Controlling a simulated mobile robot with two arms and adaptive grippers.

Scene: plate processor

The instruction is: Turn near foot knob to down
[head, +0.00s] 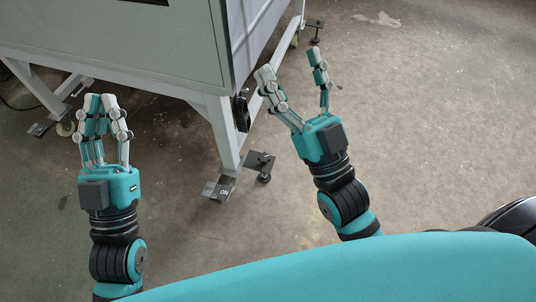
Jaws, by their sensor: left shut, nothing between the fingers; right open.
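The near foot of the machine's frame stands on the floor at the picture's centre, below the near leg. It has a dark plate with a small black knob (264,178) at its right side and a grey pedal (217,191) marked "ON" at its left. My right gripper (290,63) is open and empty, its fingers spread, up and to the right of this foot and apart from it in the picture. My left gripper (102,98) is shut and empty, well to the left of the foot, in front of the machine's lower edge.
The large grey machine (130,40) on a pale frame fills the upper left. The concrete floor (430,120) at right is clear.

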